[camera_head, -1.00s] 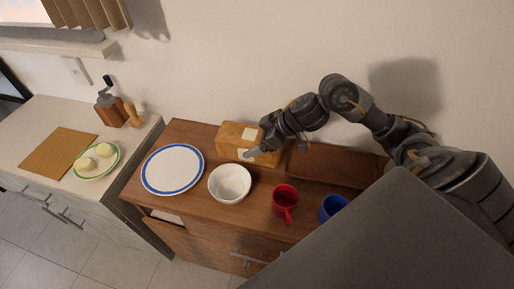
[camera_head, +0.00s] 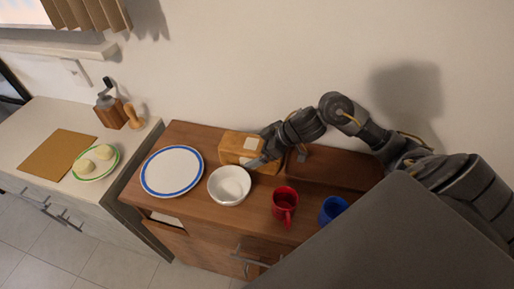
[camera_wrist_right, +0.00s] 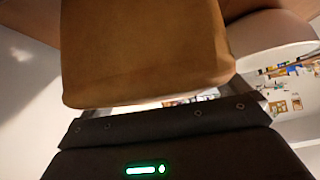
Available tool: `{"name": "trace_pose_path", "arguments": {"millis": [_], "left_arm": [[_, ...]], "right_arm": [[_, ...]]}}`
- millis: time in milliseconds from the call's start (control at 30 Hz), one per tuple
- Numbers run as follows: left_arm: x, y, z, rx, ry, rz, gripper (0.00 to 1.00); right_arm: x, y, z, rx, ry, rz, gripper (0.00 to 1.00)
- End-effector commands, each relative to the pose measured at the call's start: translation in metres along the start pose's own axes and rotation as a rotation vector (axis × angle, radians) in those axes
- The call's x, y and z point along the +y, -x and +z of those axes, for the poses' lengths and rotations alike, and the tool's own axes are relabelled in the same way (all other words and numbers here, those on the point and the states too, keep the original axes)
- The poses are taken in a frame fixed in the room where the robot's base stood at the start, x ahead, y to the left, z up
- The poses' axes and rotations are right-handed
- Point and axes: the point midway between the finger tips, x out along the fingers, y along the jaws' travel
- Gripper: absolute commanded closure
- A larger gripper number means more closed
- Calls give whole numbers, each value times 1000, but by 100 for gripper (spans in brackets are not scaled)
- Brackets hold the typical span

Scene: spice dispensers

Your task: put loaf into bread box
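In the right wrist view the loaf's brown surface (camera_wrist_right: 150,50) fills the upper middle, close to the dark gripper body. The fingertips are mostly hidden, so I cannot tell whether they press on it. A long dark-brown box (camera_head: 335,165), probably the bread box, stands right of the loaf against the wall. My left gripper is out of view.
The white bowl (camera_head: 230,186) sits just in front of the loaf. A blue-rimmed plate (camera_head: 172,171) is left of it. A red mug (camera_head: 284,203) and a blue mug (camera_head: 332,208) stand in front of the dark box. A pale counter (camera_head: 45,115) is at the left.

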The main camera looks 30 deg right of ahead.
Motion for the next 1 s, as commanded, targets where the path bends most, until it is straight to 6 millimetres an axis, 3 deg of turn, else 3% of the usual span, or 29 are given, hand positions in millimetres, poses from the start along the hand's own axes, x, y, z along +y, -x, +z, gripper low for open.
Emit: {"name": "trace_pose_path", "arguments": {"millis": [333, 700, 1000], "left_arm": [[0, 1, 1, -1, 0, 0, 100], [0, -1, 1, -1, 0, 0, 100], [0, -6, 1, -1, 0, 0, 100]], "right_arm": [[1, 12, -2, -1, 3, 3, 0], [1, 86, 0, -4, 4, 4, 0], [0, 119, -1, -2, 1, 1, 0]]}}
